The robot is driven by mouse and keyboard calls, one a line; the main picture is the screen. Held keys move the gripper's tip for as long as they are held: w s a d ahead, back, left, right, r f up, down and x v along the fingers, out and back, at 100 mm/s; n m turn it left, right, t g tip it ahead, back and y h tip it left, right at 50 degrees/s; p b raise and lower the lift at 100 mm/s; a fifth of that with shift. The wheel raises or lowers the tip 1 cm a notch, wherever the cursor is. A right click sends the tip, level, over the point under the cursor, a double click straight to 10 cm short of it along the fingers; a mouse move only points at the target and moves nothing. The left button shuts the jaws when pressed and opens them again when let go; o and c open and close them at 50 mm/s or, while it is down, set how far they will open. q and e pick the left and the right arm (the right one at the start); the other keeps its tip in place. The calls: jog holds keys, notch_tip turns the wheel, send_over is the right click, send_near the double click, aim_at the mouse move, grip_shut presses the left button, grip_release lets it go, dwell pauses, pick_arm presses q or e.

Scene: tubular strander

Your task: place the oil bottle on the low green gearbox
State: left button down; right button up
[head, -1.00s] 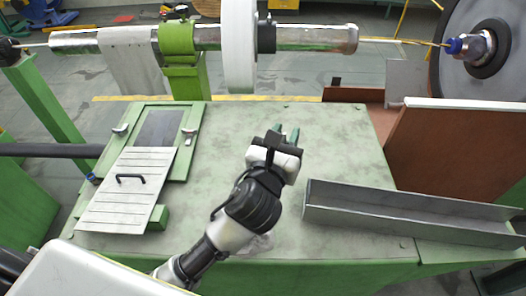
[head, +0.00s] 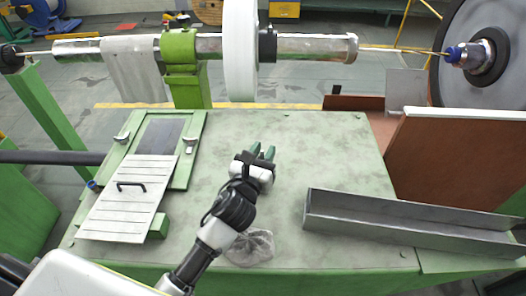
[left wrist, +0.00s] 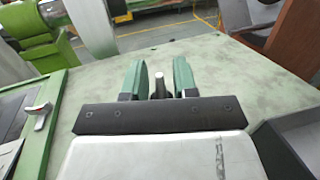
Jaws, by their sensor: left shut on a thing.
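The low green gearbox (head: 330,150) is a broad, worn, flat-topped green box in the middle of the head view. My left gripper (head: 262,151) is over its top, with green fingers pointing away from me. It also shows in the left wrist view (left wrist: 159,80), shut on a small dark thing with a grey tip, which I take to be the oil bottle (left wrist: 160,84). Most of that thing is hidden between the fingers and behind the gripper body. I cannot tell whether it touches the top. My right gripper is not in view.
A ribbed hatch cover (head: 128,192) with a black handle lies at the left. A crumpled grey rag (head: 250,248) lies near the front edge. A long grey metal channel (head: 400,222) lies at the right. A shaft with a white disc (head: 240,50) runs behind. The top's middle is clear.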

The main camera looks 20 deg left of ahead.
pick_arm(q)
jog(key=c, duration=1.3)
grip_release()
jog(key=shift+f, duration=0.15)
jog(key=o, duration=0.4)
jog(key=shift+o, duration=0.2)
jog(key=shift+r, duration=0.25)
jog(key=s+b, duration=0.3)
jog(key=s, duration=0.9)
jog(key=shift+a+f, duration=0.4)
jog(key=shift+a, duration=0.05)
